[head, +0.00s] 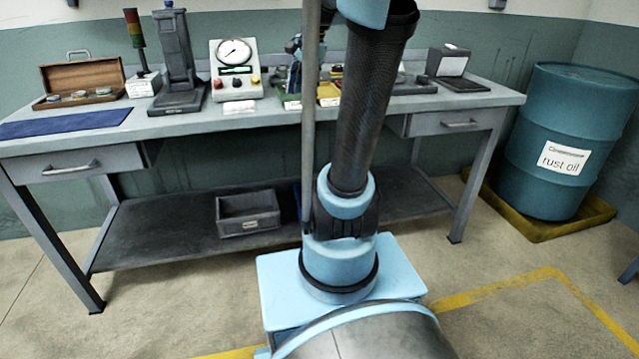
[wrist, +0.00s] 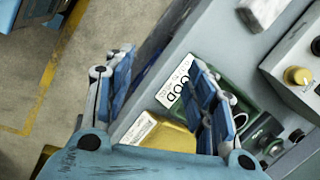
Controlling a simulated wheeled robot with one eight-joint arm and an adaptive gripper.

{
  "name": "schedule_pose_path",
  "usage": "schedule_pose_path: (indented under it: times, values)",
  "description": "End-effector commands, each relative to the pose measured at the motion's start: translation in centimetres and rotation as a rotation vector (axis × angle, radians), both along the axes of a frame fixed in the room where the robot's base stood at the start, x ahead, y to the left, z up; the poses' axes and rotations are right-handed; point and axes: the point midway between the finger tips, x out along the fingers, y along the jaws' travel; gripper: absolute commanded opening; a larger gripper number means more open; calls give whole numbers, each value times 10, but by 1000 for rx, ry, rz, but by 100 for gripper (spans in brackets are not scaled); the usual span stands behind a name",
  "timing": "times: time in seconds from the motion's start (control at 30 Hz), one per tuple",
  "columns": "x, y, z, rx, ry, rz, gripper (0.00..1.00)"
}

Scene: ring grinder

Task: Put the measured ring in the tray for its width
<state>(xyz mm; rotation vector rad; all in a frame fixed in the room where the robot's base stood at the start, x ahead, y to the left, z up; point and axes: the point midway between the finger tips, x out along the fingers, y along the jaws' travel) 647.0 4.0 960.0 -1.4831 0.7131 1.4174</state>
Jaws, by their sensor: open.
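In the wrist view my gripper (wrist: 165,75) is open, its blue padded fingers spread over the table's front edge with nothing seen between them. A green tray (wrist: 240,100) with a white label reading "OOD" lies beyond and partly behind the right finger. A yellow tray (wrist: 172,138) with a pale label sits beside it, partly hidden by my gripper. In the head view the green tray (head: 291,103) and yellow tray (head: 328,100) stand at the bench front, partly covered by my arm. Small round things show near the right finger; I cannot tell whether one is the measured ring.
A dial gauge box (head: 236,68) with buttons stands left of the trays, beside a dark stand (head: 175,70) and a signal lamp (head: 137,45). An open wooden case (head: 82,80) holds round pieces behind a blue mat (head: 65,123). A drum (head: 570,140) stands right of the bench.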

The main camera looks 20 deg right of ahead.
Motion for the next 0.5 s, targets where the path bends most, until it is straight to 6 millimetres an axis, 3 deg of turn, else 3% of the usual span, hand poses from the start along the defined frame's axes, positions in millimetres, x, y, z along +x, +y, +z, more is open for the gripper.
schedule_pose_path:
  times: [0.1, 0.5]
  values:
    - [-41, 5, -25, -58, -32, 167, 51]
    - [-157, 5, -125, -257, -110, 751, 51]
